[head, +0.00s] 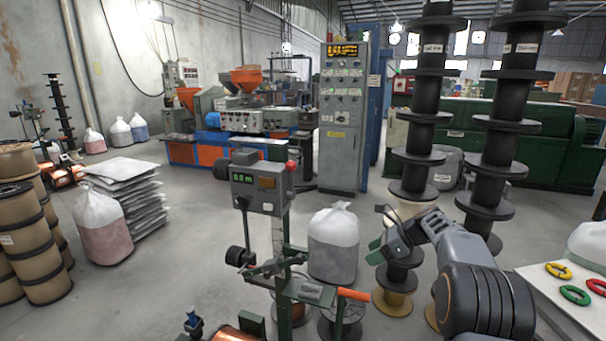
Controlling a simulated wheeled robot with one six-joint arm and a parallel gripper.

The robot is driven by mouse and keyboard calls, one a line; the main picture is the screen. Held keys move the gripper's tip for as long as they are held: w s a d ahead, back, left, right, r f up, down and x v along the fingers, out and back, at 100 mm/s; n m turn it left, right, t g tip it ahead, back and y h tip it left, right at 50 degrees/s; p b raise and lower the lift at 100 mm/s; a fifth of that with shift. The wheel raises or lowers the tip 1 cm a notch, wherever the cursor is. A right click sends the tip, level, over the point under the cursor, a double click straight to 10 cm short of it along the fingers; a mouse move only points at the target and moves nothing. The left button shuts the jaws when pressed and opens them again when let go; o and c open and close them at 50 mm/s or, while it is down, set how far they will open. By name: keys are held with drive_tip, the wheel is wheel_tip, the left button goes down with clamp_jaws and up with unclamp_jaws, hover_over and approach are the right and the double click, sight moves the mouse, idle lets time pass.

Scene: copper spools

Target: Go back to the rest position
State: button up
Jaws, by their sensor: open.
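My gripper (380,247) is at the right of centre in the head view, at the end of my grey arm, which comes in from the lower right. Its grey-green body points left and its jaws are small in the picture. It is open, and I see nothing held in it. It shows in front of the stacked black spools (417,160) and above a small spool on the floor (392,300). I cannot tell its exact distance from them.
A winding stand with a grey meter box (262,187) and orange handle (353,294) is left of my gripper. A filled bag (333,243) stands behind it. A white table (540,277) with coloured rings is at the right. Open floor lies left of centre.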

drive_tip(key=s+a+r+n+h+p, duration=0.2)
drive_tip(key=s+r+n+p, duration=0.3)
drive_tip(key=s+r, duration=0.25)
drive_tip(key=s+a+r+n+h+p, duration=0.3)
drive_tip(key=s+r+n+p, duration=0.25)
drive_tip(key=s+r, duration=0.2)
drive_tip(key=s+r+n+h+p, duration=0.2)
drive_tip(key=s+n+p, duration=0.2)
drive_tip(key=s+n, duration=0.2)
drive_tip(key=s+r+n+t+h+p, duration=0.1)
drive_tip(key=s+n+p, duration=0.3)
drive_tip(key=s, duration=0.5)
drive_tip(key=shift+s+d+r+n+h, duration=0.35)
drive_tip(key=shift+n+h, duration=0.25)
drive_tip(key=shift+n, duration=0.55)
